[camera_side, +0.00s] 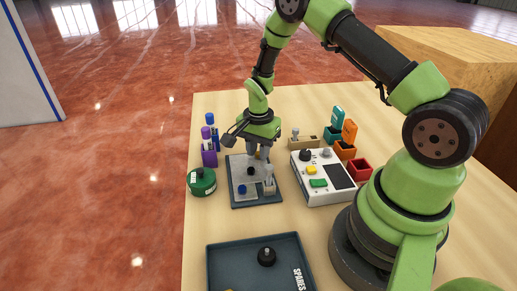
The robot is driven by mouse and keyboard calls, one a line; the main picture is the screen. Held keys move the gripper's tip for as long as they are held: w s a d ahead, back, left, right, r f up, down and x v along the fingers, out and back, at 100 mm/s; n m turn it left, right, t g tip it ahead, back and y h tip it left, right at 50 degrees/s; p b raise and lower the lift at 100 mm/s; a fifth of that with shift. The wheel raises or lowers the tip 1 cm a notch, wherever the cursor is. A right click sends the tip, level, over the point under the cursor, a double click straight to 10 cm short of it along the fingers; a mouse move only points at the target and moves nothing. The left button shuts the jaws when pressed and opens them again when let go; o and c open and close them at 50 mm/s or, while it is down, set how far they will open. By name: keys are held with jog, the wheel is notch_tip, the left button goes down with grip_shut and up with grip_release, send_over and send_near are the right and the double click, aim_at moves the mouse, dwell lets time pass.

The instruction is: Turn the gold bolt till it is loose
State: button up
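My gripper (264,156) points down over the far part of a dark blue-grey plate (258,203) on the table. Its fingers are small and partly hidden, so I cannot tell whether they are open or shut. A small gold-coloured spot (257,155) shows just below the gripper body; I cannot tell for sure that it is the bolt, or whether the fingers touch it. On the plate are a black knob (250,171), a blue round part (242,190) and a grey upright part (269,187).
A white box (323,193) with coloured buttons stands right of the plate. Orange (345,151) and red (359,169) bins stand beyond it. A dark tray (228,264) marked "SPARES" holds a black knob (267,257).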

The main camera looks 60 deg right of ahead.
grip_shut()
jog(key=shift+n, duration=0.3)
jog(key=n, duration=1.3)
jog(key=shift+n, duration=0.3)
jog(key=n, duration=1)
jog(key=shift+s+n, duration=0.1)
jog(key=shift+n, duration=0.3)
